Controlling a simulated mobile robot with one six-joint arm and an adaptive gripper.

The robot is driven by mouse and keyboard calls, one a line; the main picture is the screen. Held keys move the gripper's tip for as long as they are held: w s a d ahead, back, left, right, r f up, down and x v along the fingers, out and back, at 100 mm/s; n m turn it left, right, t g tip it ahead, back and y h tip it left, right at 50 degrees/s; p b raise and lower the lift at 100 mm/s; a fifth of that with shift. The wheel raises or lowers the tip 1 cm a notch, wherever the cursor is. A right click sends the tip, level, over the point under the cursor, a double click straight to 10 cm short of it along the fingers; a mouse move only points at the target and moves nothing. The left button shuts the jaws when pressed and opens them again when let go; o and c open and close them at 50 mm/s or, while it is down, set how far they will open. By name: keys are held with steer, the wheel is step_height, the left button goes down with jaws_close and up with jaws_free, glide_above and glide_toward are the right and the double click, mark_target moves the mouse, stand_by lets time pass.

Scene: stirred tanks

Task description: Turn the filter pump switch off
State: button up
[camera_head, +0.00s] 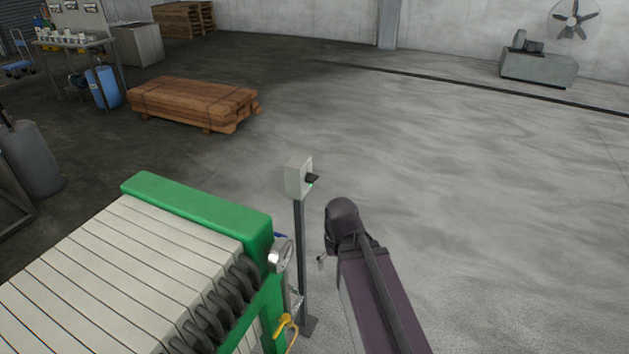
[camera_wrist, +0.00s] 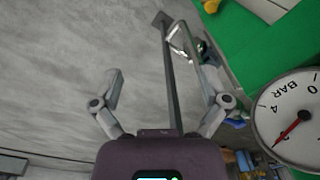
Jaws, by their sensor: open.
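The filter pump switch is a small grey box (camera_head: 298,180) on top of a thin post (camera_head: 301,240) in the head view. My gripper (camera_wrist: 159,88) is open and empty. In the head view my arm stands right of the post, and mostly hides the gripper.
A green-framed filter press (camera_head: 200,212) with pale plates stands close left of the post. Its pressure gauge (camera_wrist: 292,118) is near my gripper's right finger. A timber stack (camera_head: 195,102) lies further back. The floor to the right is clear.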

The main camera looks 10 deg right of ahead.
steer(key=w+a+f+n+t+y+b, duration=0.1)
steer(key=w+f+n+y+b, duration=0.1)
steer(key=w+n+y+b, duration=0.25)
steer(key=n+t+y+b, duration=0.6)
steer(key=t+y+b, duration=0.1)
steer(key=t+y, duration=0.3)
glide_toward(316, 180)
steer(key=v, duration=0.3)
steer(key=shift+w+d+r, duration=0.15)
steer(key=shift+w+r, duration=0.05)
steer(key=shift+r, duration=0.05)
steer(key=x, duration=1.4)
steer(key=shift+s+f, duration=0.1)
steer(key=shift+f, duration=0.2)
